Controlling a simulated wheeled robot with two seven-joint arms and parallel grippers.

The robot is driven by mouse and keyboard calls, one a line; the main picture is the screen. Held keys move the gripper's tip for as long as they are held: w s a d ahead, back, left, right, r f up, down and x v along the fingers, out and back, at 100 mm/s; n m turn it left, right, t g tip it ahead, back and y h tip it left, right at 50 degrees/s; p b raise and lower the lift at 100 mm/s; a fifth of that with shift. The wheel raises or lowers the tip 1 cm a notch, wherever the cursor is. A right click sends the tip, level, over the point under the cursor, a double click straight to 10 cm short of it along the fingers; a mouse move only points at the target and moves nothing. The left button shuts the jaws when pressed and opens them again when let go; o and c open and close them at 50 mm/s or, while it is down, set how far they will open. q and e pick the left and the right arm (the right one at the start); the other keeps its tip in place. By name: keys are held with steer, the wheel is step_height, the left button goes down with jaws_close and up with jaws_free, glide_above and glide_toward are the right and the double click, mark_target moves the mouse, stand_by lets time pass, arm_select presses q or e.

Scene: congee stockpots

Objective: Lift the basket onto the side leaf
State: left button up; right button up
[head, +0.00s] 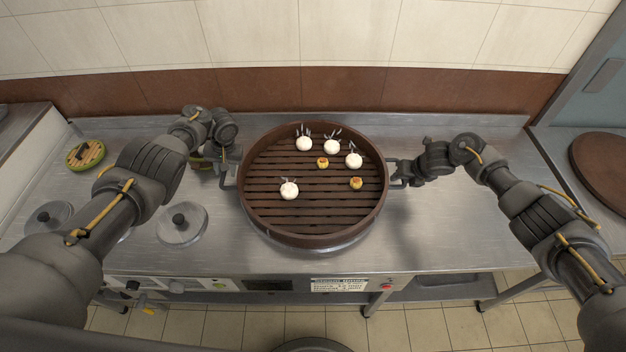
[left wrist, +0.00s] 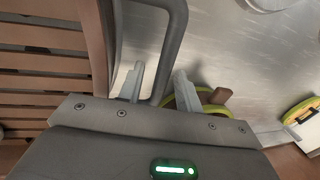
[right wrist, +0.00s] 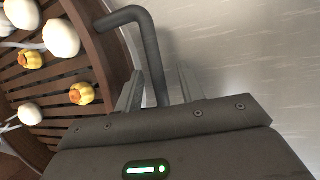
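The basket (head: 314,238) is a large round brown slatted steamer in the middle of the head view. It holds several white buns and small yellow ones, and rests on a round metal rim (head: 335,250). My left gripper (head: 226,172) is at its left handle; the left wrist view shows the dark handle (left wrist: 177,40) between two parted fingers (left wrist: 158,88). My right gripper (head: 402,174) is at the right handle; the right wrist view shows that handle (right wrist: 151,50) between parted fingers (right wrist: 159,90). Gaps show beside both handles. I cannot tell which surface is the side leaf.
Steel worktop (head: 450,235) right of the basket is clear. Left of it lie a metal lid with a black knob (head: 181,228), another lid (head: 47,218) and a small green-rimmed round basket (head: 85,154). A brown round board (head: 604,170) lies on the far-right surface. A tiled wall stands behind.

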arm_select(q)
jaws_close()
arm_select(e)
jaws_close()
stand_by(1.2)
arm_select(q)
steer(key=shift+w+r, duration=0.1)
steer(key=shift+r, duration=0.1)
arm_select(e)
steer(key=shift+w+r, duration=0.15)
steer(key=shift+r, duration=0.1)
